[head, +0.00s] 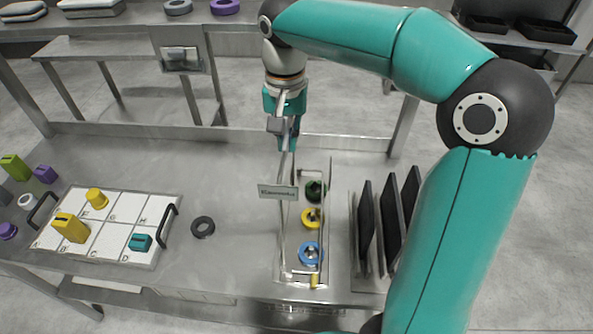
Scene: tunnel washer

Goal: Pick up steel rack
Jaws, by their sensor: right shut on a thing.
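The steel rack (299,277) is a long narrow metal tray with upright rods and a small name plate. It stands at the middle right of the steel table in the head view. The fingertips are partly hidden behind the gripper body and the rods. My left gripper is out of view.
Black panels (390,222) stand upright in a holder close to the rack's right. A dark ring (203,227) lies to its left. A white lettered tray (105,222) with yellow and teal pieces is further left. The table's back middle is clear.

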